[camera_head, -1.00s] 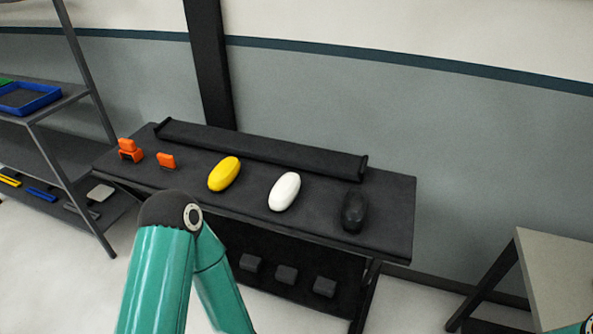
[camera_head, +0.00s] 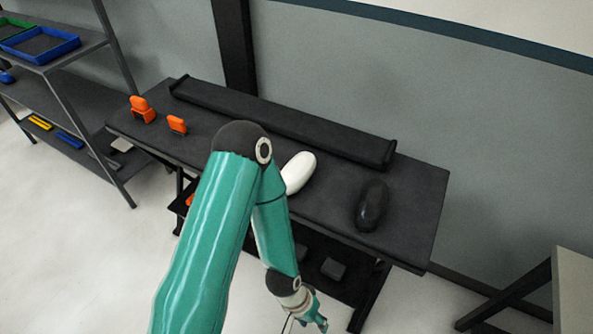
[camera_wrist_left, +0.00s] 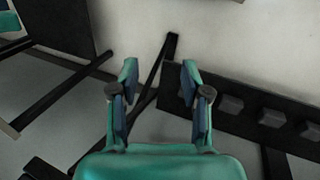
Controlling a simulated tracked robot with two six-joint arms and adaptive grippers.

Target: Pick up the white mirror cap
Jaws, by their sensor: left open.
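The white mirror cap (camera_head: 299,172) lies on the dark table (camera_head: 420,200), with its lower left part hidden behind my left arm. A black mirror cap (camera_head: 371,205) lies to its right on the same table. My left gripper (camera_head: 306,322) is low at the bottom of the head view, in front of the table and well below the white cap. In the left wrist view the left gripper (camera_wrist_left: 158,88) is open and empty, its two fingers apart. The white cap is not in the wrist view. My right gripper is not in view.
Orange holders (camera_head: 143,109) stand at the table's left end, and a long black roll (camera_head: 285,120) lies along its back. Grey blocks (camera_head: 333,268) sit on the lower shelf. A shelf rack with a blue tray (camera_head: 40,45) stands at left. Another table (camera_head: 572,290) is at right.

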